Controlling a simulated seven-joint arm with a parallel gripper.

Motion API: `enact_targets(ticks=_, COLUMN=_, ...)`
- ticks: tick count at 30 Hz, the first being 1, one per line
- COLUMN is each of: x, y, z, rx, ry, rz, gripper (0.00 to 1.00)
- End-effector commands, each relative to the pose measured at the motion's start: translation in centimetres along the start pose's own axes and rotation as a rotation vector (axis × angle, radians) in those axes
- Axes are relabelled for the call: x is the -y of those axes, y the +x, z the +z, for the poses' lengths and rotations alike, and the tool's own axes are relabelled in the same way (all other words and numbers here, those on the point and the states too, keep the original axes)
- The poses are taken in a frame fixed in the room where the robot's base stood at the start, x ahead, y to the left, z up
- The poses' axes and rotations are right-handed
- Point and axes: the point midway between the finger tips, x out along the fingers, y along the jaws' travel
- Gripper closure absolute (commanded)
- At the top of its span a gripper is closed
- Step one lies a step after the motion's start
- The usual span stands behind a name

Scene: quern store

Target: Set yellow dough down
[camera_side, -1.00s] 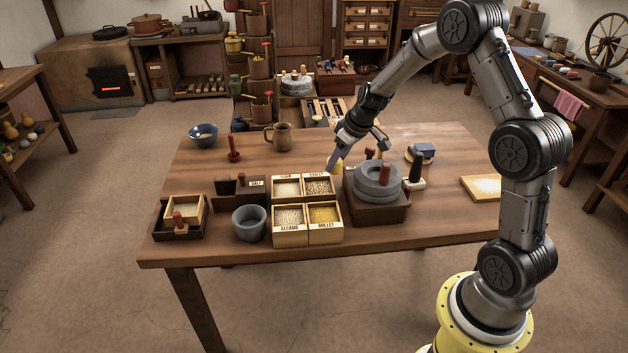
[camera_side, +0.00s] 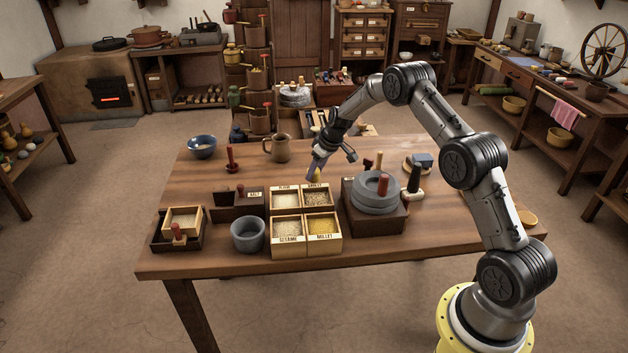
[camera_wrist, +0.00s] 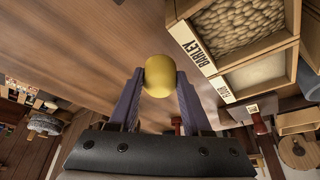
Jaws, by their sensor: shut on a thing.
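The yellow dough (camera_wrist: 159,76) is a smooth rounded lump held between the two purple fingers of my gripper (camera_wrist: 160,88) in the wrist view. In the side view my gripper (camera_side: 316,170) points down just behind the flour and barley boxes, with a little of the dough (camera_side: 317,177) showing at its tips. I cannot tell whether the dough touches the wooden table (camera_side: 205,178) or hangs just above it.
The barley box (camera_side: 317,197) and flour box (camera_side: 286,200) stand close in front of my gripper. The stone quern (camera_side: 375,205) stands to the right, a brown mug (camera_side: 277,148) behind to the left.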

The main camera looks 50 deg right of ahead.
Motion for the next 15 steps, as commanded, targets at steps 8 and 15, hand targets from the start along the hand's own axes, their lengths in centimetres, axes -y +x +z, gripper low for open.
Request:
enact_targets(ticks=8, x=-0.4, y=1.6, z=-0.4, rx=-0.001, ry=0.0, rz=0.0, gripper=1.0)
enact_targets(ticks=15, x=-0.4, y=4.2, z=0.7, rx=-0.002, ry=0.0, rz=0.001, gripper=1.0)
